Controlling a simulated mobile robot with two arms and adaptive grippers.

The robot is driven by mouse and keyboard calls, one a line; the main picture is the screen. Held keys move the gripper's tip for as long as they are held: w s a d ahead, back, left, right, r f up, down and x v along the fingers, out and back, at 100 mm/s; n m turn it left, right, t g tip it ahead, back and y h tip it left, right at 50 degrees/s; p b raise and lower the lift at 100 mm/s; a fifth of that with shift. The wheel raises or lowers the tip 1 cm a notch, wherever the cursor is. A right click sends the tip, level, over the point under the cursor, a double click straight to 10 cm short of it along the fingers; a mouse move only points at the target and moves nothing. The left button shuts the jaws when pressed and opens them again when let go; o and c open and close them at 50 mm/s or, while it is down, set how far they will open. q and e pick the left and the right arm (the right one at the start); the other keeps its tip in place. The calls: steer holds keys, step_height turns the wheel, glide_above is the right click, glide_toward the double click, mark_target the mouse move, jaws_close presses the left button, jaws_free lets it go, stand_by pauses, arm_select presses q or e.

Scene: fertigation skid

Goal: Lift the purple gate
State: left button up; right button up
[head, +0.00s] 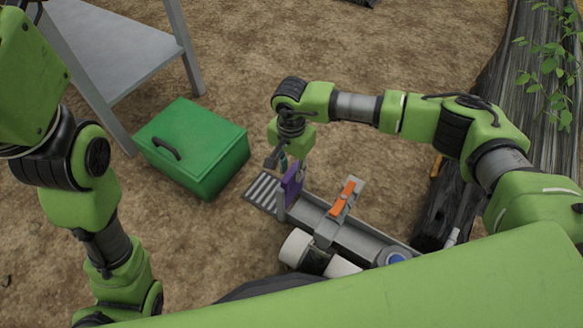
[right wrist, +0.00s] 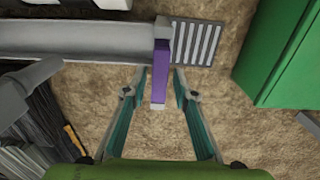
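The purple gate (head: 292,186) stands upright in the grey channel (head: 352,238), near the slotted grate. My right gripper (head: 281,162) is at the gate's upper part in the head view. In the right wrist view the purple gate (right wrist: 160,70) lies between the two fingertips of my right gripper (right wrist: 160,78). A gap shows on each side, so the gripper is open and not closed on the gate. My left arm hangs at the left of the head view; its fingers are out of the frame.
A slotted grate (head: 264,192) lies at the channel's end. A green box (head: 205,140) with a dark handle stands on the left, beside a grey table (head: 110,45). An orange-handled part (head: 342,199) sits across the channel. Dark logs (head: 452,200) lie on the right.

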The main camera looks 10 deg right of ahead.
stand_by(0.3)
step_height(320, 180, up, 12)
stand_by(0.5)
stand_by(0.4)
